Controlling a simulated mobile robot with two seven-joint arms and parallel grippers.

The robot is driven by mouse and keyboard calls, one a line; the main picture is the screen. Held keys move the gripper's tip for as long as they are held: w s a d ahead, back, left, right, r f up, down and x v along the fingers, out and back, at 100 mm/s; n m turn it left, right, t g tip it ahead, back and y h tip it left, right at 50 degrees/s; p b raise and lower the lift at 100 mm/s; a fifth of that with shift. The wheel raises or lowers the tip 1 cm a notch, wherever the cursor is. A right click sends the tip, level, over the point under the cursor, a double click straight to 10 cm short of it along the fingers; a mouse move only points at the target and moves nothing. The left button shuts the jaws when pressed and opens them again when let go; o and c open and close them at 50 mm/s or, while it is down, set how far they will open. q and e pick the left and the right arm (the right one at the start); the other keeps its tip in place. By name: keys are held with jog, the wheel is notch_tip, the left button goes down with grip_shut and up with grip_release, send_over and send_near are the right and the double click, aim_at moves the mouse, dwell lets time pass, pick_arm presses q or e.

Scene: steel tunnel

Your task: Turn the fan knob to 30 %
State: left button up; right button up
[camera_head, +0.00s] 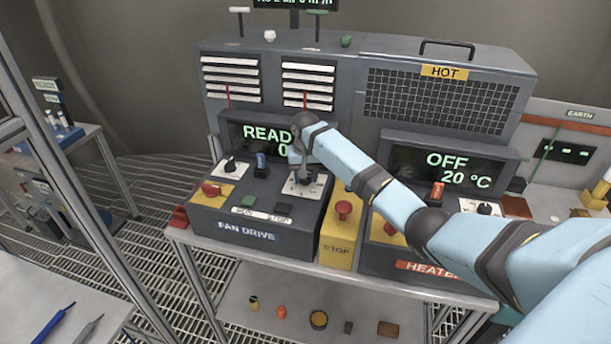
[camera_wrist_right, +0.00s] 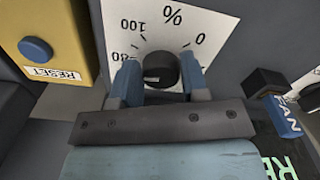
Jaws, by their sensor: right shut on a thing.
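The fan knob (camera_wrist_right: 161,68) is a round black knob on a white dial plate in the right wrist view. The plate shows a % sign and the marks 0, 80 and 100; other marks are hidden. In the head view the white plate (camera_head: 291,189) shows on the FAN DRIVE box, with the knob mostly hidden by my right gripper (camera_head: 305,177). The right gripper points down over the plate, its two blue fingers on either side of the knob, shut on it. The display (camera_head: 262,139) reads "READ" and "0", partly covered by my arm.
A yellow STOP box (camera_head: 340,233) stands right of the fan box. The heater display (camera_head: 452,166) reads OFF, 20 °C.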

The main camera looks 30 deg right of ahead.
pick_arm(q)
jog(key=shift+w+r, duration=0.1)
jog(key=shift+w, duration=0.05)
pick_arm(e)
jog(key=o, duration=0.9)
jog(key=shift+o, duration=0.2)
pick_arm(q)
jog(key=shift+s+f+b, duration=0.2)
jog(key=shift+s+b, duration=0.05)
jog(key=shift+b, duration=0.25)
pick_arm(e)
notch_tip(320, 180, up, 14)
pick_arm(q)
jog(key=shift+w, duration=0.3)
pick_arm(e)
jog(key=shift+f, duration=0.1)
pick_arm(q)
jog(key=shift+r, duration=0.1)
